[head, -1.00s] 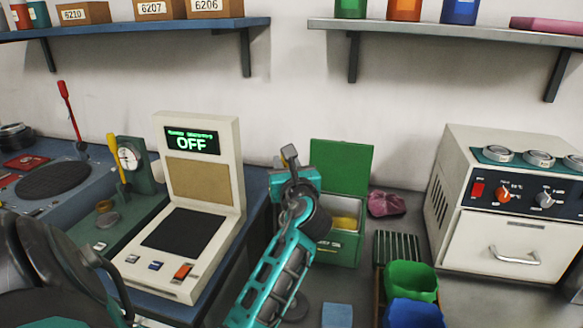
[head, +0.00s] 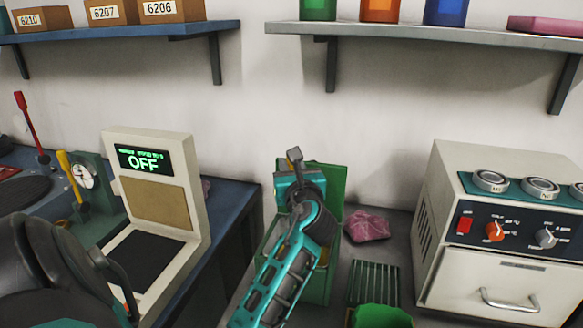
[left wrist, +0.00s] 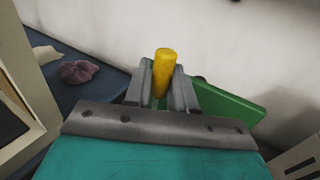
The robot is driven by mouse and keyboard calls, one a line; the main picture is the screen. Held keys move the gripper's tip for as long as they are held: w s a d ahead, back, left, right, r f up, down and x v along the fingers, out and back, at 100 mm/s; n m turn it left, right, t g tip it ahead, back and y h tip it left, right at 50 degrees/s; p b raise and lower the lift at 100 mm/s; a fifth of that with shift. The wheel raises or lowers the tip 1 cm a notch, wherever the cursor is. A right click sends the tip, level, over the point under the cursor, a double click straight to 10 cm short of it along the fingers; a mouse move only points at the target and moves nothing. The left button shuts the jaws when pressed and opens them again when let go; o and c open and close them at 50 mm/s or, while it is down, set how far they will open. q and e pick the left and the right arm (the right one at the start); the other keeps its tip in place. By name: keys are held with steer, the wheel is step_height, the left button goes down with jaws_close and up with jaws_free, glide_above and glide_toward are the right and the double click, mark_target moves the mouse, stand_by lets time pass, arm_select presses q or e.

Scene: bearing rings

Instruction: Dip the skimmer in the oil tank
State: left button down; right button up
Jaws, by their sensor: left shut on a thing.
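My left gripper (left wrist: 162,88) is shut on an upright yellow rod in the left wrist view, which looks like the skimmer's handle (left wrist: 166,62). The skimmer's lower end is hidden. In the head view my teal arm reaches up the middle, in front of a green box (head: 322,282) with a raised lid (head: 336,190). The lid also shows right of the fingers in the left wrist view (left wrist: 228,106). My arm covers most of the box. I cannot tell whether this box is the oil tank or what is inside. My right gripper is not in view.
A tester reading OFF (head: 160,205) stands left on a blue bench. A white oven-like unit (head: 510,235) stands right. A pink rag (head: 368,226), a slotted rack (head: 374,282) and a green bin (head: 382,316) lie between. Shelves (head: 430,36) hang above.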

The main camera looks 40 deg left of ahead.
arm_select(q)
steer(key=shift+w, duration=0.1)
step_height(320, 180, down, 4)
steer(key=b, duration=0.5)
steer(key=shift+f, duration=0.1)
step_height(320, 180, down, 4)
steer(key=shift+f+b, duration=0.1)
steer(key=shift+b, duration=1)
step_height(320, 180, down, 2)
steer(key=shift+f+b, duration=0.2)
steer(key=shift+b, duration=0.45)
step_height(320, 180, down, 3)
steer(key=shift+f+b, duration=0.2)
steer(key=shift+b, duration=0.7)
steer(key=shift+f, duration=0.35)
steer(key=shift+d, duration=0.1)
